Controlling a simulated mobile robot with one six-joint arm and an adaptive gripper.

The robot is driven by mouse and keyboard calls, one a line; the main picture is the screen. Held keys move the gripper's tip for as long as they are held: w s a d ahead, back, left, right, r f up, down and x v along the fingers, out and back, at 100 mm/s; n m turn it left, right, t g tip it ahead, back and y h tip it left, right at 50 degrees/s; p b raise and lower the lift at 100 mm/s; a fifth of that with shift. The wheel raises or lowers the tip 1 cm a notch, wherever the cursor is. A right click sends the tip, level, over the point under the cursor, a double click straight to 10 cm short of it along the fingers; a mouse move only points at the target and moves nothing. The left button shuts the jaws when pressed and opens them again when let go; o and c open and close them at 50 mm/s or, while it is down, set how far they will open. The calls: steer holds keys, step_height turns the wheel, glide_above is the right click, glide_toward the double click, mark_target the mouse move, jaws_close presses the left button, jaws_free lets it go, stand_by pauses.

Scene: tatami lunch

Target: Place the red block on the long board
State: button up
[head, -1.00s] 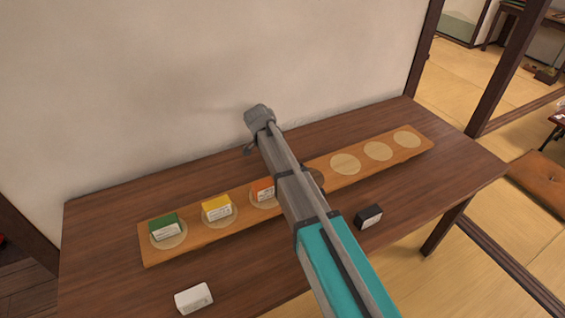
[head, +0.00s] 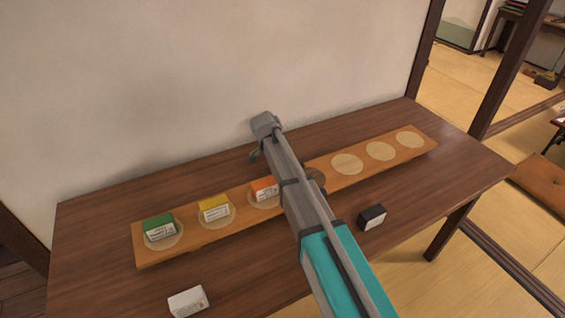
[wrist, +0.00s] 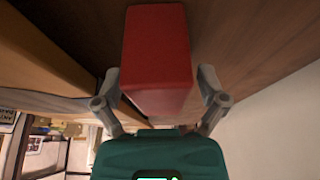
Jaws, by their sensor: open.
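The red block (wrist: 158,55) stands between the two fingers of my gripper (wrist: 158,78) in the wrist view. The fingers are open, one on each side of it; I cannot tell whether either touches. In the head view my arm hides the block and the fingers. The long board (head: 330,184) lies along the dark table, with a row of pale round spots. Green (head: 159,227), yellow (head: 214,208) and orange (head: 264,189) blocks sit on spots at its left. Three spots at its right are bare. My arm covers part of its middle.
A white block (head: 188,301) and a black block (head: 372,217) lie on the table (head: 110,285) in front of the board. A plain wall (head: 170,90) rises behind the table; it also shows at the right in the wrist view (wrist: 275,120).

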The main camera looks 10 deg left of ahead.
jaws_close()
stand_by(0.6)
steer(key=shift+r, duration=0.15)
step_height(320, 180, up, 3)
steer(key=p, duration=0.3)
steer(key=s+d+r+p, duration=0.4)
steer(key=s+r+p, duration=0.5)
steer(key=s, duration=0.4)
steer(key=shift+s+d+r+p, duration=0.15)
steer(key=shift+d+r+p, duration=0.05)
steer(key=shift+r+p, duration=0.25)
steer(key=shift+f, duration=0.1)
